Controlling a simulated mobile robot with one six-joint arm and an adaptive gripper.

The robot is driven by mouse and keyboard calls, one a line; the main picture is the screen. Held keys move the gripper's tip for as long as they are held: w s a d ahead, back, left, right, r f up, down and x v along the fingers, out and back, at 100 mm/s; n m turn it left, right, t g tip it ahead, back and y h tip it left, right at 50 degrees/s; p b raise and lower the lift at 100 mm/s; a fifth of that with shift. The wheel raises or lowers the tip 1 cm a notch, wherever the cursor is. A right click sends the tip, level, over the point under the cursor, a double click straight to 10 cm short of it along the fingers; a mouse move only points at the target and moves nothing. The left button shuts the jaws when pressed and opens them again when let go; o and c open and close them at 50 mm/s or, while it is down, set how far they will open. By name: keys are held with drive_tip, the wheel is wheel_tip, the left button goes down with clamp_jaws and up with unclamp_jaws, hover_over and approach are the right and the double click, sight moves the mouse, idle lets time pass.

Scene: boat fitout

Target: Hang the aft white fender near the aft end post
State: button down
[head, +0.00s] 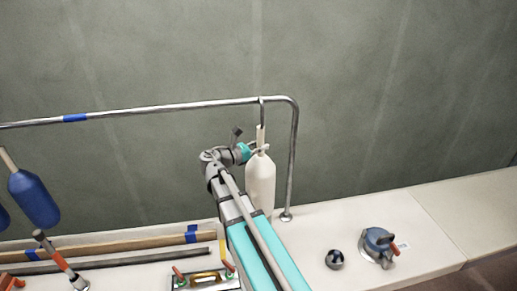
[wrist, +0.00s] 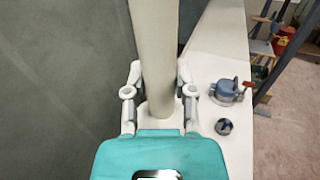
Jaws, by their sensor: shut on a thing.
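The white fender (head: 260,185) is upright just left of the aft end post (head: 292,165), below the steel rail (head: 190,106). A pale stem rises from its top to a small grey hook (head: 261,101) at the rail. I cannot tell whether the hook bears on the rail. My gripper (head: 259,149) is shut on the stem just above the fender's body. In the wrist view the pale stem (wrist: 155,45) runs between both fingers of my gripper (wrist: 157,85). The fender's lower end is partly hidden by my arm.
A blue fender (head: 34,197) hangs at the left, with part of another beside it. Blue tape (head: 75,118) marks the rail. Poles and tools lie at the lower left.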

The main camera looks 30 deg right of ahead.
drive_tip(key=w+d+f+b, duration=0.3)
drive_tip(key=w, duration=0.8)
drive_tip(key=shift+w+d, duration=0.15)
drive_tip(key=shift+w, duration=0.15)
idle(1.5)
idle(0.4)
drive_tip(key=shift+c, duration=1.9)
unclamp_jaws()
drive_tip(key=shift+f, duration=0.1)
drive_tip(key=shift+s, duration=0.1)
drive_tip(key=a, duration=0.4)
drive_tip(key=s+a, duration=0.1)
drive_tip(key=a, duration=0.7)
drive_tip(key=shift+s, duration=0.15)
